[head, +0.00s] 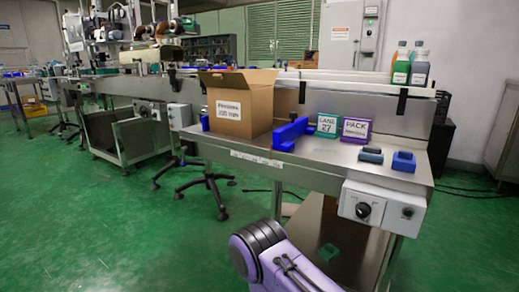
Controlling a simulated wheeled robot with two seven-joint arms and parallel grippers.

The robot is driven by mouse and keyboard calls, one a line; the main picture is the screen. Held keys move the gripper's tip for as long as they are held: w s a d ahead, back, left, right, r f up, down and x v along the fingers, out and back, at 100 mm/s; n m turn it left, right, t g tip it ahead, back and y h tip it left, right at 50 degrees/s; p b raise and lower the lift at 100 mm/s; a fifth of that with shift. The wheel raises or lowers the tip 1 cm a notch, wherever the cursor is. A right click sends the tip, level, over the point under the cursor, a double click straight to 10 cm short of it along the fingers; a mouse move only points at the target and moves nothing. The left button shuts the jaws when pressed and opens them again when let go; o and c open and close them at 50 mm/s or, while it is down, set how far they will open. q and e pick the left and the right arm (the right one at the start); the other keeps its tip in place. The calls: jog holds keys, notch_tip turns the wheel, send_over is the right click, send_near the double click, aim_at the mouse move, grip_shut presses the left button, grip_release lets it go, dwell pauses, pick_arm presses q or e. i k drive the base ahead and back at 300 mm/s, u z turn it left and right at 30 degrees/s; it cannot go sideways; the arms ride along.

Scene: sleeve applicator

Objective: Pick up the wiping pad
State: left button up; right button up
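A small dark grey-blue block (371,155) lies on the steel table (330,172) near its front right; it looks like the wiping pad, but it is too small to be sure. It lies just left of a blue block-shaped holder (404,161), with a small gap between them. Nothing is seen holding it. Neither of my grippers is in view; only a purple link of my arm shows at the bottom, below the table front.
An open cardboard box (239,105) and a blue bracket (288,133) stand left on the table. Behind the pad are a green sign (327,125) and a purple sign (356,130). Bottles (419,69) stand on the back ledge. A control box (369,206) hangs at the front edge.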

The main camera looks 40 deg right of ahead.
aim_at(374, 154)
jog(key=u, duration=1.45)
jog(key=k, duration=1.65)
jog(key=z, duration=1.5)
